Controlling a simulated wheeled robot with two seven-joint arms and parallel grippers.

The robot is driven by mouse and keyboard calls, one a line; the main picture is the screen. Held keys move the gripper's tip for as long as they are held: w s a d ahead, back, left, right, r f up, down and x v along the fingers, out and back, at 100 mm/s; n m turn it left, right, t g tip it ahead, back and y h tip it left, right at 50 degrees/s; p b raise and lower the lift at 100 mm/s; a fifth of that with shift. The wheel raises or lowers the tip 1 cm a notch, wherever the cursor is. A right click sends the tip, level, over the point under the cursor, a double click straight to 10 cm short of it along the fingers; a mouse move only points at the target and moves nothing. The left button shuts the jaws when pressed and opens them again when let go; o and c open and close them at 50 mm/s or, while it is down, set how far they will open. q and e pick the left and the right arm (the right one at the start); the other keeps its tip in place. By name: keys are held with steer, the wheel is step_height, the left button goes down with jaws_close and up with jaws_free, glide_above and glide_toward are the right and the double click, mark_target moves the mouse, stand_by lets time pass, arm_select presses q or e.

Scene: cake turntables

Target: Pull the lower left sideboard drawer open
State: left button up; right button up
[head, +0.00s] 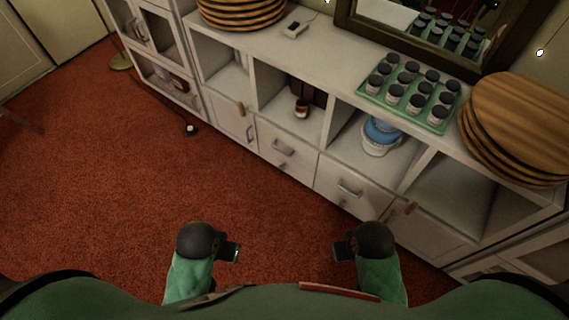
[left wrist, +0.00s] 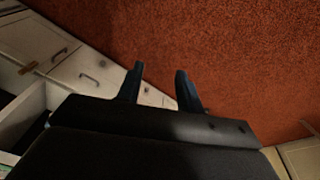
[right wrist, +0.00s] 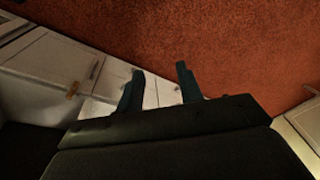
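The white sideboard (head: 345,75) runs diagonally across the head view, with open compartments above and drawers and doors below. Its lower left drawer (head: 287,154) is closed flush, with a metal bar handle (head: 285,149) on the front. To its right is another closed drawer (head: 345,193) with a similar handle. My left gripper (head: 232,252) is over the red carpet, apart from the sideboard; its two fingers stand apart and empty in the left wrist view (left wrist: 160,72). My right gripper (head: 342,252) is also away from the sideboard, fingers apart and empty in the right wrist view (right wrist: 160,72).
Closed doors (head: 232,122) and (head: 430,232) flank the drawers. Wooden round boards (head: 525,120), a green tray (head: 368,97) of jars and a mirror stand on top. A blue-and-white item (head: 381,135) sits in a compartment. Red carpet (head: 130,190) before the sideboard is mostly clear.

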steer(key=shift+s+a+f, duration=0.15)
steer(key=shift+s+a, duration=0.1)
